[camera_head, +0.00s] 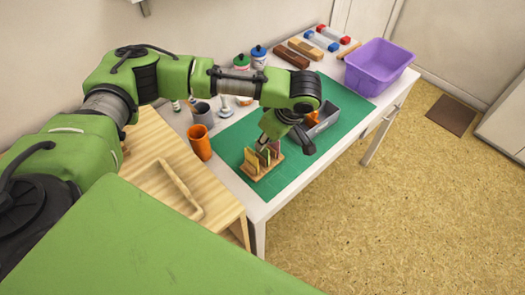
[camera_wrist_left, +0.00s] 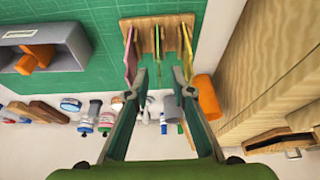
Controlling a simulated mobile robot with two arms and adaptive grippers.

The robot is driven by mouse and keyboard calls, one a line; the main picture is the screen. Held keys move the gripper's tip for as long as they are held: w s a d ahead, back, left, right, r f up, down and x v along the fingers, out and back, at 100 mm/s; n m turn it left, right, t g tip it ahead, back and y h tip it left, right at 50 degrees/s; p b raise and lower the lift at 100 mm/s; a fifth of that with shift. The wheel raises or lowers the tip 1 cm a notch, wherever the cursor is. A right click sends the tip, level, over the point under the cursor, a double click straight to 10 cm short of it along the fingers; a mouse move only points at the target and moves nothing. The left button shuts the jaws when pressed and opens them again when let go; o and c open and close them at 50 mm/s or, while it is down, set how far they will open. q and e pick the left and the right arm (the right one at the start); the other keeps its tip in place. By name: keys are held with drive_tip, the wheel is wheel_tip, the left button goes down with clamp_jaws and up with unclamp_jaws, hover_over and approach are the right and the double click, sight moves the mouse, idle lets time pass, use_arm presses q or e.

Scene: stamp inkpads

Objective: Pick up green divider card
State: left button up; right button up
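A small wooden rack (camera_head: 262,173) stands on the green mat with upright divider cards in it; it also shows at the top of the left wrist view (camera_wrist_left: 169,24). A thin green card (camera_wrist_left: 157,43) is in the middle slot area, seen edge-on. A pink card (camera_wrist_left: 131,57) is on its left and a yellow card (camera_wrist_left: 206,92) on its right. In the head view the yellow card (camera_head: 251,158) is nearest. My left gripper (camera_wrist_left: 157,78) is open, pointing at the rack, with the green card between its fingertip lines. Contact cannot be told. My right gripper is not seen.
An orange cup (camera_head: 200,143) and a grey cup (camera_head: 203,115) stand left of the mat. A grey bin (camera_head: 323,122) holding something orange is behind the rack. A purple tub (camera_head: 379,66) stands at the far right. The mat's (camera_head: 283,190) front part is clear.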

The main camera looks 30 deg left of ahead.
use_arm(q)
drive_tip(key=p+x, duration=0.1)
drive_tip(key=x, duration=0.4)
drive_tip(key=shift+w, duration=0.1)
drive_tip(key=shift+d, duration=0.1)
clamp_jaws()
wheel_tip(320, 180, up, 10)
drive_tip(key=shift+r+b, duration=0.1)
drive_tip(key=shift+b, duration=0.5)
